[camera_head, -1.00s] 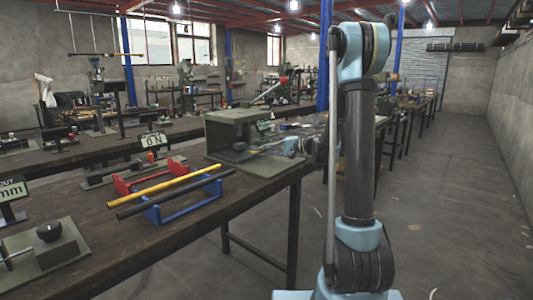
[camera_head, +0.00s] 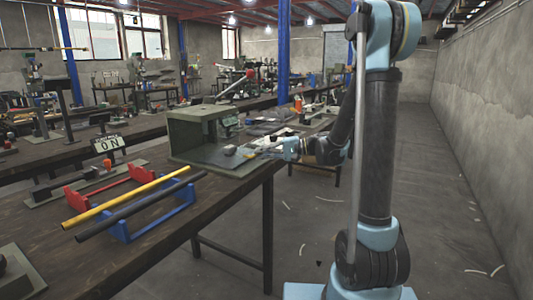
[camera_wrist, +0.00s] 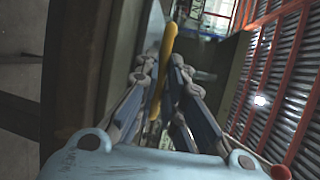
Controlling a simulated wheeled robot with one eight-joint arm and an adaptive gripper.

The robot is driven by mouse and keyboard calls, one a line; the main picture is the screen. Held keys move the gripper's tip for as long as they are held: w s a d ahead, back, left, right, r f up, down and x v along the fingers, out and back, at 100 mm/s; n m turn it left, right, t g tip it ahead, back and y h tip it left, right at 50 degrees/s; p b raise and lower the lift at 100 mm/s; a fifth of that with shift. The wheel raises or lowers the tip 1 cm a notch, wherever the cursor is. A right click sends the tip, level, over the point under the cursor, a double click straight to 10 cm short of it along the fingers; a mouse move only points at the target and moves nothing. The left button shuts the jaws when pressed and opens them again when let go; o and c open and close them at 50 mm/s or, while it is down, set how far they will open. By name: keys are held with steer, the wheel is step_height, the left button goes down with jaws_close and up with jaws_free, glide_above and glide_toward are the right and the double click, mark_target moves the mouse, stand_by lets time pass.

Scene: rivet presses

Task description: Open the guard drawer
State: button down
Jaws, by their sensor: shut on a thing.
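The grey-green guard housing (camera_head: 203,128) stands on the near bench, its open side facing right.
A yellow rod (camera_head: 130,195) and a black rod (camera_head: 140,208) lie on red and blue stands on the bench. A sign (camera_head: 108,144) reading "ON" stands behind them. Open floor (camera_head: 400,210) lies to the right of the bench.

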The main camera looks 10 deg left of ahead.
steer(key=shift+s+d+f, duration=0.15)
steer(key=shift+s+d, duration=0.05)
steer(key=c, duration=1.7)
jaws_free()
steer(key=shift+w, duration=0.1)
steer(key=d, duration=0.4)
steer(key=d+r, duration=0.1)
steer(key=d, duration=0.2)
steer(key=d+r, duration=0.1)
steer(key=d, duration=0.3)
steer(key=shift+d+r, duration=0.15)
steer(key=shift+d, duration=0.2)
